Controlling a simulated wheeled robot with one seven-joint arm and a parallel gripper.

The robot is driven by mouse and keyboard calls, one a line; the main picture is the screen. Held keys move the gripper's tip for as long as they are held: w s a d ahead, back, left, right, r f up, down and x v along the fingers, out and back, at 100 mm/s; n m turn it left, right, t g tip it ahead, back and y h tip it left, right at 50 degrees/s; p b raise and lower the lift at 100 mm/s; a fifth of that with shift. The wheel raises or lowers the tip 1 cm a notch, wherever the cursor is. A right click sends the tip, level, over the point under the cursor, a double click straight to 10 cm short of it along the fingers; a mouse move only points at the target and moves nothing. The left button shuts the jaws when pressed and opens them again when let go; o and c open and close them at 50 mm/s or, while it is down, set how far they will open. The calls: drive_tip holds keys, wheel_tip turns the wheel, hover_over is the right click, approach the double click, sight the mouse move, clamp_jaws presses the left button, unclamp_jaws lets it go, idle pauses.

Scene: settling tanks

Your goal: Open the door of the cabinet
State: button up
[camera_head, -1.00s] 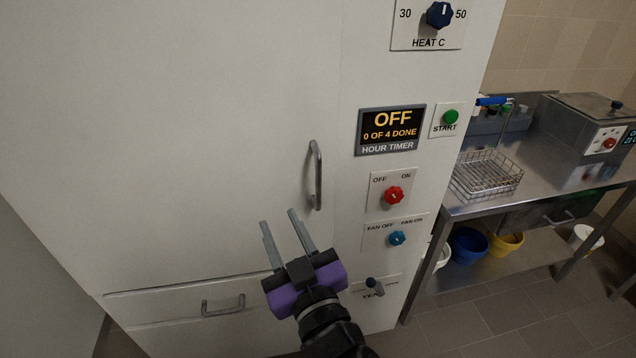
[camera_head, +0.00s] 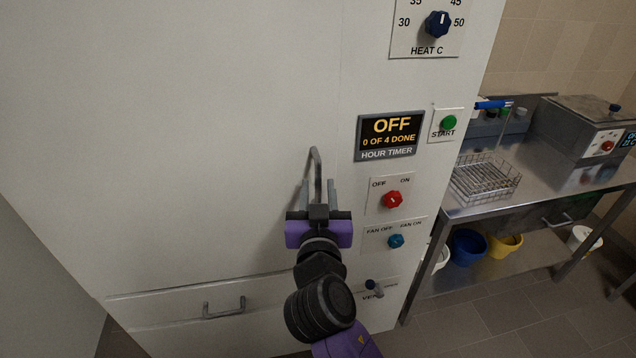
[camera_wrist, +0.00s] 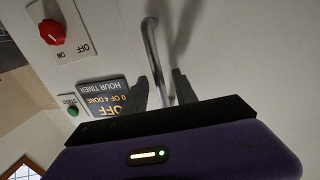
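The white cabinet door (camera_head: 190,130) is closed and fills the left of the head view. Its upright metal bar handle (camera_head: 314,158) is near the door's right edge. My gripper (camera_head: 317,186) is at the handle's lower part, with one finger on each side of the bar. In the wrist view, the handle (camera_wrist: 150,38) runs down between the two parted fingers of my gripper (camera_wrist: 160,88). The fingers look open, and I see no clear contact with the bar. The lower end of the handle is partly hidden by my gripper.
Right of the handle are the timer display (camera_head: 389,135) reading OFF, a red knob (camera_head: 392,199), a blue fan knob (camera_head: 396,241) and a vent lever (camera_head: 374,287). A drawer handle (camera_head: 224,307) is below. A steel table (camera_head: 500,200) stands at the right.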

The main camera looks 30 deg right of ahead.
drive_tip(key=shift+w+d, duration=0.25)
drive_tip(key=shift+w, duration=0.3)
clamp_jaws()
idle(1.1)
